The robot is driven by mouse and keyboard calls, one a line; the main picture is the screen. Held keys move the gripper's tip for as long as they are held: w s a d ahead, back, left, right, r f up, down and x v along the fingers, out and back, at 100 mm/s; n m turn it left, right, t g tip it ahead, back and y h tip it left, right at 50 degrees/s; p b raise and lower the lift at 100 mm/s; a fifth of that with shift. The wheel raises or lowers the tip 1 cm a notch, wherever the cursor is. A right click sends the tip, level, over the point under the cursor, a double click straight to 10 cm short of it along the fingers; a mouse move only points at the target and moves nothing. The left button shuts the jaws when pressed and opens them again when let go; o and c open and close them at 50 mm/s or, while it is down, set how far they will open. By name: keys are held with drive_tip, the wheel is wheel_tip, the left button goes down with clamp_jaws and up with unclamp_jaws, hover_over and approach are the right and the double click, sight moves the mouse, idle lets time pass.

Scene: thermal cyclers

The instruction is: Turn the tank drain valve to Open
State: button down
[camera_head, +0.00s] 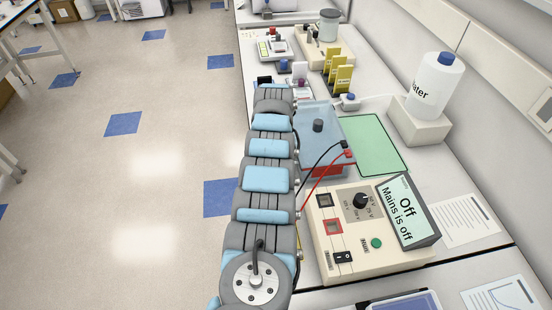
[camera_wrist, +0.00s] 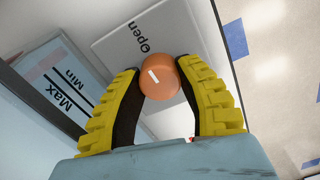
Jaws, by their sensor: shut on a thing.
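The valve knob (camera_wrist: 161,78) is round and orange with a short white mark, seen in the wrist view. My gripper (camera_wrist: 160,70) is shut on it, one yellow-backed finger on each side. The knob sits in front of a grey plate (camera_wrist: 180,32) printed "Open" up and left of the knob. The white mark slants up-left, roughly toward that word; I cannot tell if it lines up exactly. A tank wall (camera_wrist: 45,60) with Max and Min lines is at left. In the head view the blue-lidded tank (camera_head: 312,112) stands beside my arm; knob and fingers are hidden there.
A power supply (camera_head: 372,245) reads "Off, Mains is off". Black and red leads run from it to the tank. A green mat (camera_head: 372,143), a water bottle (camera_head: 436,85) and yellow racks (camera_head: 341,78) are on the bench. The floor (camera_head: 145,190) at left is clear.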

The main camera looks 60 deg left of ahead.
drive_tip(key=shift+m, duration=0.3)
drive_tip(key=c, duration=0.6)
unclamp_jaws()
wheel_tip(320, 180, up, 12)
drive_tip(key=shift+f, duration=0.1)
idle(0.7)
